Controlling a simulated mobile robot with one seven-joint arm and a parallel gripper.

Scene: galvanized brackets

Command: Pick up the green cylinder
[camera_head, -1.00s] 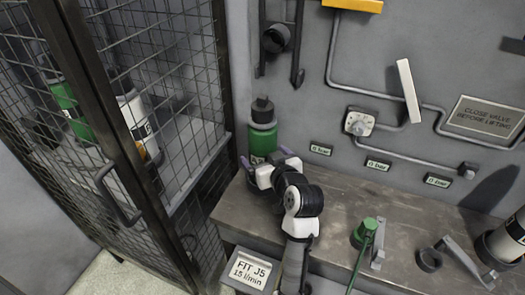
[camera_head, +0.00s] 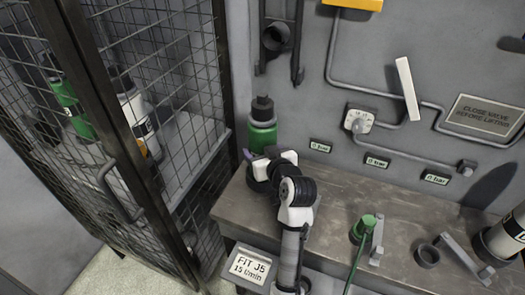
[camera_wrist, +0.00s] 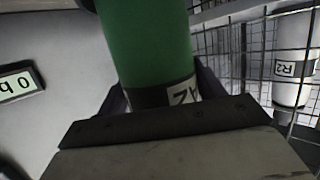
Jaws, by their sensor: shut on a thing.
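The green cylinder (camera_head: 262,137) with a black top stands upright at the left back end of the bench, near the wall. My gripper (camera_head: 259,158) is shut on its lower body and hides its base, so I cannot tell whether it touches the bench. In the wrist view the green cylinder (camera_wrist: 146,42), with a partly hidden white label, sits between the two dark fingers of my gripper (camera_wrist: 160,92). Another green cylinder (camera_head: 66,95) is behind the mesh of the cage at left.
The mesh cage (camera_head: 186,60) stands close on the left, with a white cylinder (camera_head: 136,112) inside. The bench (camera_head: 335,190) carries a green-topped fitting (camera_head: 364,226), a dark ring (camera_head: 427,256) and a white cylinder (camera_head: 508,238) at right.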

